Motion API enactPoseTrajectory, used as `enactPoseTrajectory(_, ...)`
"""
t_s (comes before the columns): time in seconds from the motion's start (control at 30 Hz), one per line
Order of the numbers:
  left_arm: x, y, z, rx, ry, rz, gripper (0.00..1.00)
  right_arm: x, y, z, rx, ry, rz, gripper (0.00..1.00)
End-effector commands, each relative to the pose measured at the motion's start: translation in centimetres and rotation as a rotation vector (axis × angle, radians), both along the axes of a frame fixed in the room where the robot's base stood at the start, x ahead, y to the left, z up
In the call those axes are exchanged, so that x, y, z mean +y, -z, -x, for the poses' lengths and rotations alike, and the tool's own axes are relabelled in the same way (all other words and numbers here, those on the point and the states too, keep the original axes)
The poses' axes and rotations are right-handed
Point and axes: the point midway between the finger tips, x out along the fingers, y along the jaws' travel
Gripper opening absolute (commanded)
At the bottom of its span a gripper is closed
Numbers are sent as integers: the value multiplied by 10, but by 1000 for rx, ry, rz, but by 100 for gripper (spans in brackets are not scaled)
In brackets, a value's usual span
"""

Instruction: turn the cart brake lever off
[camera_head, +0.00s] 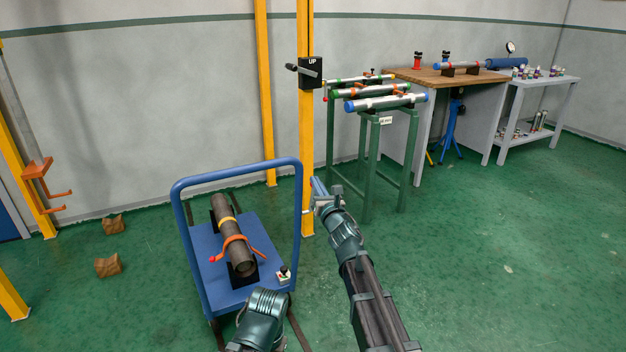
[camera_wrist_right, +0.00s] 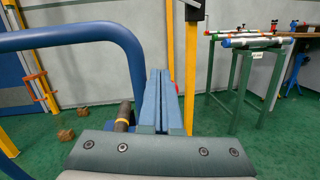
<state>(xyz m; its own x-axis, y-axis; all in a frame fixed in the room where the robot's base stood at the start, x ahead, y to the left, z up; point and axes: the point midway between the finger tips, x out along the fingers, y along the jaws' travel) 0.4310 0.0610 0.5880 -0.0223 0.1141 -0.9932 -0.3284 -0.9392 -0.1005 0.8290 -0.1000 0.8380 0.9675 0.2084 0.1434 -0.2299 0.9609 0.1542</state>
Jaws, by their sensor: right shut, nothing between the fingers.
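The blue cart (camera_head: 212,270) stands on the floor in front of me, with a tall blue push handle (camera_head: 236,167). A small white box with a black knob (camera_head: 284,274) sits at the near right corner of its deck. I cannot tell for sure whether this is the brake lever. My right gripper (camera_head: 318,187) is shut and empty, just right of the handle's right upright. In the right wrist view its blue fingers (camera_wrist_right: 161,100) are together, with the handle bar (camera_wrist_right: 75,38) at their left. My left gripper's fingers do not show.
A dark pipe (camera_head: 233,235) with an orange strap lies on the cart deck. A yellow post (camera_head: 306,120) carries a black box marked UP (camera_head: 311,72) with a lever. A green pipe stand (camera_head: 372,165) is behind right. The floor at right is clear.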

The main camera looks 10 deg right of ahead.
Motion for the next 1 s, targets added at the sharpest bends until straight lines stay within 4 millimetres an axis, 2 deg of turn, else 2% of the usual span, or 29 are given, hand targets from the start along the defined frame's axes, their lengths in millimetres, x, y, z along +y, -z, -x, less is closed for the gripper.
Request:
enactPoseTrajectory(0.03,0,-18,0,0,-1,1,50,-2,-18,12,0,0,0,0)
enactPoseTrajectory(0.3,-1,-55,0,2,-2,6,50,-9,-55,54,0,0,0,0)
enactPoseTrajectory(0.43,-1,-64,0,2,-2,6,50,-11,-64,66,0,0,-1,0)
enactPoseTrajectory(0.6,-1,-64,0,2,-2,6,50,-12,-64,68,0,0,-1,0)
enactPoseTrajectory(0.67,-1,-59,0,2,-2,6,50,-12,-60,68,1,-3,-13,0)
enactPoseTrajectory(0.77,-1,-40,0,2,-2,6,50,-10,-43,71,2,-18,-87,0)
enactPoseTrajectory(1.0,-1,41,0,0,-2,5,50,-6,19,85,12,-115,-516,0)
